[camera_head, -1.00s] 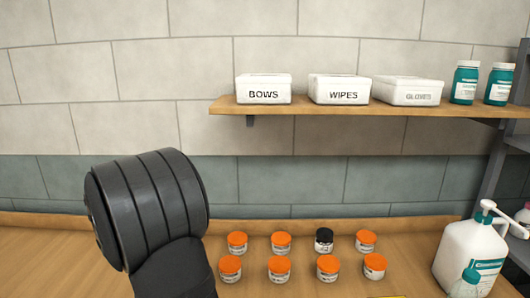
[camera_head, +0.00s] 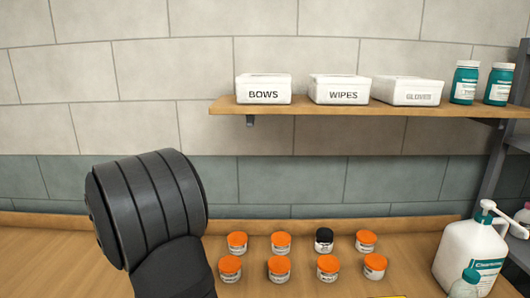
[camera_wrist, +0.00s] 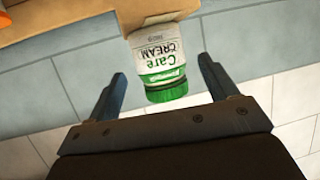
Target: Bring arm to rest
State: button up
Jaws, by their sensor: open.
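My gripper (camera_wrist: 162,68) shows in the wrist view with its two dark fingers spread apart. A white container labelled "Care CREAM" with a green cap (camera_wrist: 166,90) appears upside down in that view, between the fingers in the picture. Clear gaps show on both sides of it, and neither finger touches it. Its far end meets a light wooden or cardboard-coloured surface (camera_wrist: 100,24). In the head view my dark arm stands at the lower left, and the gripper itself is out of that frame.
Several orange-lidded jars (camera_head: 281,242) and a black-lidded jar (camera_head: 324,240) stand on the wooden counter (camera_head: 60,262). A white pump bottle (camera_head: 468,250) stands at right. A wall shelf (camera_head: 330,108) holds boxes labelled BOWS (camera_head: 263,88), WIPES (camera_head: 338,89) and GLOVES (camera_head: 407,91), plus teal bottles (camera_head: 465,82).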

jog(key=x, duration=0.3)
jog(key=shift+w+f, duration=0.1)
notch_tip(320, 180, up, 4)
jog(key=shift+r, duration=0.25)
jog(key=d+r, duration=0.7)
jog(key=d, duration=0.5)
jog(key=s+d+f+m+g, duration=0.1)
jog(key=d+f+m+g, duration=0.3)
jog(key=f+m, duration=0.3)
jog(key=s+d+f+m+g, duration=0.1)
jog(key=d+f+m+g, duration=0.3)
jog(key=m, duration=0.8)
notch_tip(320, 180, down, 4)
jog(key=g, duration=0.2)
jog(key=shift+d+r+g, duration=0.25)
jog(key=shift+d+g, duration=0.15)
